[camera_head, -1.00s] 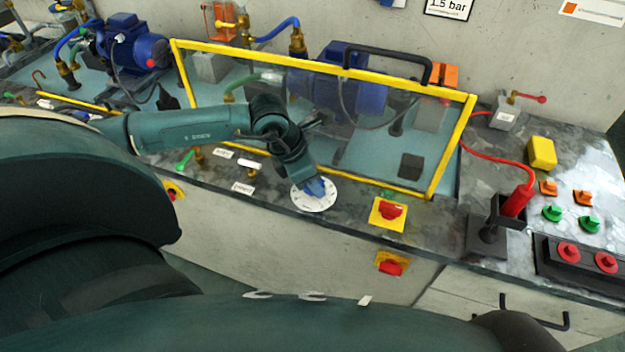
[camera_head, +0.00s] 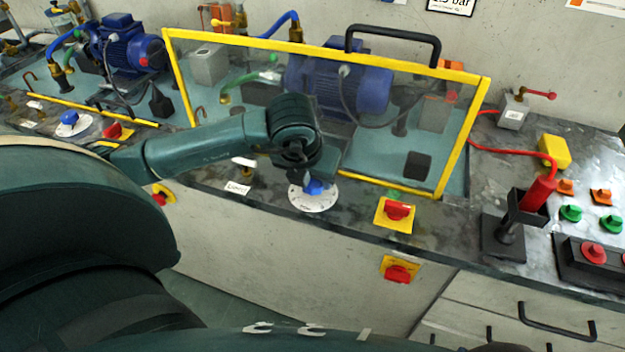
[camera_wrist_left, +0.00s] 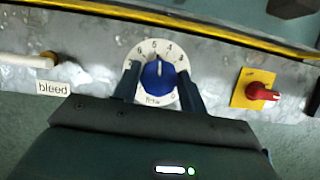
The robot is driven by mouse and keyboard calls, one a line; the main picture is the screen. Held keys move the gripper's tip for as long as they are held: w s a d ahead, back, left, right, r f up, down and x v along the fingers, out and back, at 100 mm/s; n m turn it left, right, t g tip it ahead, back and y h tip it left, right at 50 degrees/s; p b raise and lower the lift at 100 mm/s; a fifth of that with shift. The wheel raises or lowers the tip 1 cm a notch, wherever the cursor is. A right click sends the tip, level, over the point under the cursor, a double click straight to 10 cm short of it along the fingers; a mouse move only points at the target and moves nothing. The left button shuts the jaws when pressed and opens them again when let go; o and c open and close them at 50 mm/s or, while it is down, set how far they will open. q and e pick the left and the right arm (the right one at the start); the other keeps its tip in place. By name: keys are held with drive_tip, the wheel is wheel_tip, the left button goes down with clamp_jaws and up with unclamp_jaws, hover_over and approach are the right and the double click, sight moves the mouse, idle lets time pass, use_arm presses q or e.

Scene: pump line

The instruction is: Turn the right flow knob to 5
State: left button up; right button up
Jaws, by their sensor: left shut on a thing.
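The right flow knob (camera_head: 316,187) is blue and sits on a round white numbered dial (camera_head: 313,203) on the bench front, before the clear guard. In the left wrist view the blue knob (camera_wrist_left: 158,74) is in the middle of its dial. Its white mark points up, near the 5; the exact reading is hard to tell. My left gripper (camera_wrist_left: 158,85) is shut on the knob, with one finger on each side. In the head view my left gripper (camera_head: 312,180) comes down over the knob from above and partly hides it. My right gripper is not in view.
The yellow-framed guard (camera_head: 330,50) stands close behind the knob. A red switch on a yellow plate (camera_head: 396,212) is just to the right. A bleed label (camera_wrist_left: 53,88) lies left of the dial. Another blue knob (camera_head: 70,118) sits far left.

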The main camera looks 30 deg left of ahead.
use_arm(q)
drive_tip(key=shift+n, duration=0.5)
drive_tip(key=shift+y, duration=0.3)
drive_tip(key=o, duration=1)
drive_tip(key=shift+r, duration=0.1)
drive_tip(key=shift+p+v, duration=0.7)
drive_tip(key=shift+v, duration=5.8)
drive_tip(key=shift+w, duration=0.15)
